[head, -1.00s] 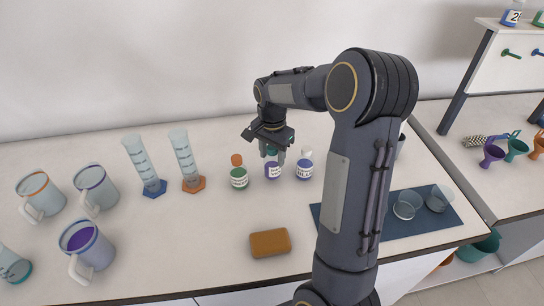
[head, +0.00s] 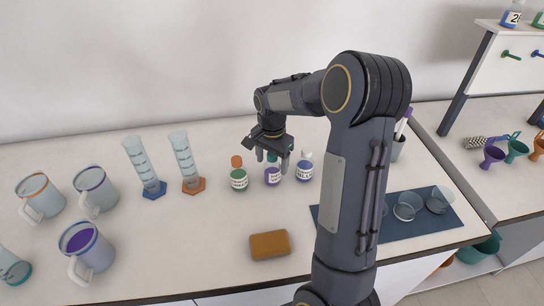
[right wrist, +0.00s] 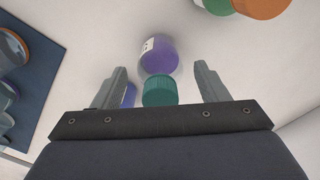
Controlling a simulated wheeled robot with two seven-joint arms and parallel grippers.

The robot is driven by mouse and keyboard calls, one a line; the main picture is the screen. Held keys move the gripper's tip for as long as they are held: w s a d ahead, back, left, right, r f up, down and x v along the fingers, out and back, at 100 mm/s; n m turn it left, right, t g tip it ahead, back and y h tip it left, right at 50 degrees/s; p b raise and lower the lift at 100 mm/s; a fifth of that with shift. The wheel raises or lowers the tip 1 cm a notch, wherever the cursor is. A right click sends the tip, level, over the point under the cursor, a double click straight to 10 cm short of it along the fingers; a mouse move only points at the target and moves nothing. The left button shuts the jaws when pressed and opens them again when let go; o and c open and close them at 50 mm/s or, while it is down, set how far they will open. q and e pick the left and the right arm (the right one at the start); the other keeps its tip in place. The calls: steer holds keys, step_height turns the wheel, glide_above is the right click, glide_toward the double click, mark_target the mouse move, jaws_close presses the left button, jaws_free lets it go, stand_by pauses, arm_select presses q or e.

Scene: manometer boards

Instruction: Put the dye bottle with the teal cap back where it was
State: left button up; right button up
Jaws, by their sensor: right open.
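The dye bottle with the teal cap (head: 272,176) stands upright on the bench in the head view, with purple dye and a white label. My right gripper (head: 275,158) is over it, pointing down, with its fingers apart. In the right wrist view the bottle's purple body (right wrist: 158,56) and teal cap (right wrist: 158,91) lie between the two open fingers, with a gap on each side of the cap. The gripper partly hides the cap in the head view. My left gripper is not in view.
A green bottle with an orange cap (head: 238,175) stands close on the left, a blue-dye bottle (head: 304,168) close on the right. Two cylinders (head: 186,166) stand further left. An orange-brown sponge (head: 270,245) lies in front. A blue mat (head: 430,222) with glass beakers is right.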

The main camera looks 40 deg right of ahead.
step_height(320, 180, up, 11)
steer(key=shift+r+b, duration=0.1)
steer(key=shift+b, duration=0.2)
steer(key=shift+r, duration=0.6)
steer(key=s+a+f+n+t+y, duration=0.1)
steer(key=s+a+n+t+y, duration=0.1)
steer(key=s+a+n, duration=0.4)
steer(key=s+a+f+n+t+y, duration=0.1)
steer(key=s+a+f+n+t, duration=0.1)
steer(key=s+a+n, duration=0.5)
steer(key=s+a+t, duration=0.1)
steer(key=s+a, duration=0.3)
steer(key=s, duration=0.4)
steer(key=shift+s+a+t+y, duration=0.2)
steer(key=shift+s+t+y, duration=0.1)
steer(key=shift+s+y, duration=0.1)
